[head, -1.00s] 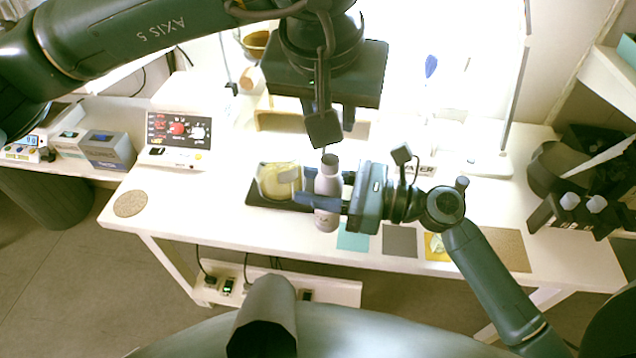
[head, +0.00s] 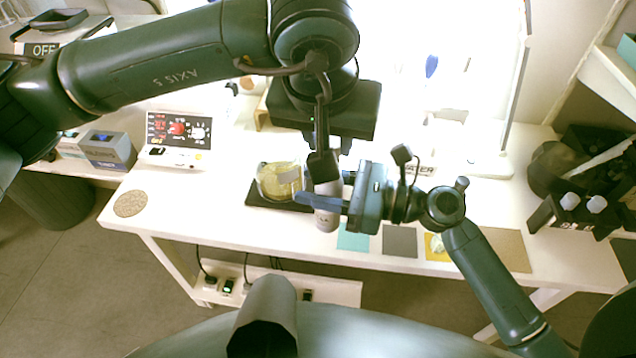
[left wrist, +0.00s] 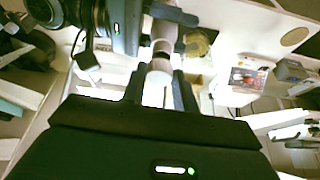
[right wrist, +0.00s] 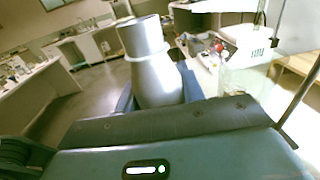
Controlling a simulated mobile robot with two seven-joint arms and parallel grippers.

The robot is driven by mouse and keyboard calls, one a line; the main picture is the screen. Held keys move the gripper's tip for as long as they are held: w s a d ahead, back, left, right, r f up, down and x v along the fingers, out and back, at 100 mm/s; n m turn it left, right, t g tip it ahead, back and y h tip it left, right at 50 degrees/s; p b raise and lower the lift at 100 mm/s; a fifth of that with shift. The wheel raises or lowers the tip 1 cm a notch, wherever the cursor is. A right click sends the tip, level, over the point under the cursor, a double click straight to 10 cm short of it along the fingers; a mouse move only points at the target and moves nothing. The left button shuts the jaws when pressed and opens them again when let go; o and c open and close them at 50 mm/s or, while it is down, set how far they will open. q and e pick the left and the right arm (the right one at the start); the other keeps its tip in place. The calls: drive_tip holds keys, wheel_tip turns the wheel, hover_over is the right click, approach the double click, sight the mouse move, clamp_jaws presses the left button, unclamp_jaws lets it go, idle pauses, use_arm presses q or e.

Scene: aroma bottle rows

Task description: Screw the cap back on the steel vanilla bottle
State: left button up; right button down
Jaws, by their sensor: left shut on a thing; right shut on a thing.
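The steel vanilla bottle (head: 327,217) stands upright in my right gripper (head: 330,198), which is shut around its body above the table's front part. In the right wrist view the bottle's pale body (right wrist: 157,82) rises between the fingers, with a grey cylindrical top, likely the cap (right wrist: 140,36), above a light ring. My left gripper points down over the bottle, its fingertips mostly hidden in the head view. In the left wrist view its fingers (left wrist: 160,92) close on a pale cylinder in line with the bottle's top. I cannot tell whether the cap is fully seated.
A glass jar with yellowish contents (head: 280,181) is on a black tray (head: 262,200) just left of the bottle. A device with a red display (head: 178,130) and a round cork mat (head: 130,203) are further left. Coloured squares (head: 400,241) lie along the front edge to the right.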

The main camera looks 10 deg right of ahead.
idle(0.6)
use_arm(q)
drive_tip(key=shift+f, duration=0.9)
drive_tip(key=shift+f, duration=0.55)
drive_tip(key=m, duration=0.2)
drive_tip(key=m+g+h, duration=0.1)
drive_tip(key=m, duration=0.2)
drive_tip(key=shift+w+a+m+h, duration=0.2)
drive_tip(key=shift+a+m+h, duration=0.15)
drive_tip(key=shift+m+h, duration=0.05)
drive_tip(key=m+g, duration=0.1)
drive_tip(key=m, duration=0.1)
drive_tip(key=m+h, duration=0.1)
drive_tip(key=m, duration=0.1)
drive_tip(key=shift+w+g, duration=0.15)
drive_tip(key=shift+g, duration=0.25)
drive_tip(key=o, duration=0.9)
drive_tip(key=shift+o, duration=0.2)
